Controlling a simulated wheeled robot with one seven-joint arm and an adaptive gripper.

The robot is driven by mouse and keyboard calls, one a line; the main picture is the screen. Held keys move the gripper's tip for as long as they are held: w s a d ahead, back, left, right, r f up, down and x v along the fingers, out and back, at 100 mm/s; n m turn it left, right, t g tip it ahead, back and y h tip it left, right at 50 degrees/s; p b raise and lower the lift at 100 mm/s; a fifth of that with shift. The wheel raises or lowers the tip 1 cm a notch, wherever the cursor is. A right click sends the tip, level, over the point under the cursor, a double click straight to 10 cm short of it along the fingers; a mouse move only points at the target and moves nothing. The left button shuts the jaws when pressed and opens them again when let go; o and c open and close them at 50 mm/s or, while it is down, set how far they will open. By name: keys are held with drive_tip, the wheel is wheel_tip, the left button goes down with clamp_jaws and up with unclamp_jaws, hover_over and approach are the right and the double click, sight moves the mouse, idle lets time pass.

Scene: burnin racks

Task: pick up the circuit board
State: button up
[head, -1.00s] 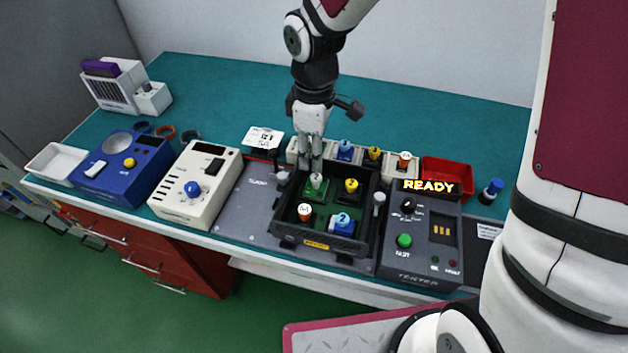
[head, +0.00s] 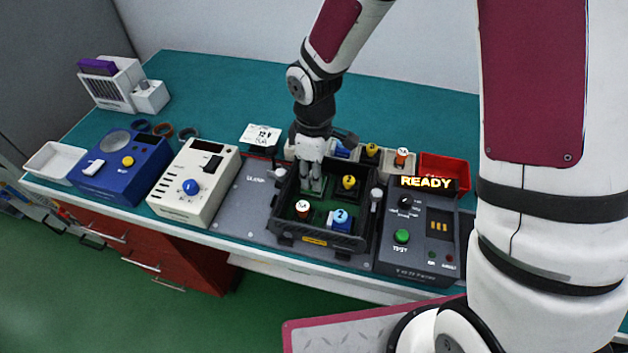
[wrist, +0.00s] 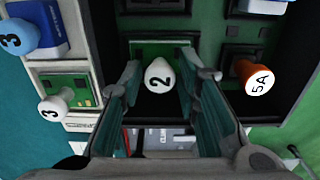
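A green circuit board (wrist: 145,49) with a white knob (wrist: 158,76) marked 2 sits in a slot of the black open-topped fixture (head: 318,243). My gripper (wrist: 161,68) is open, pointing down, with one finger on each side of the white knob. I see a gap between the knob and each finger. In the head view my gripper (head: 311,187) reaches into the back-left slot of the fixture and hides most of the board. Another green board (wrist: 82,88) with a white knob marked 3 stands in the pale rack behind the fixture.
Near the board in the fixture are a yellow-knobbed part (head: 349,183), an orange-knobbed part (head: 303,209) and a blue part (head: 340,220). The tester (head: 423,233) reading READY stands at the right. A red bin (head: 444,168) is behind it. A cream box (head: 193,184) stands left.

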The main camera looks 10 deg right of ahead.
clamp_jaws()
wheel_tip(320, 180, up, 10)
idle(0.5)
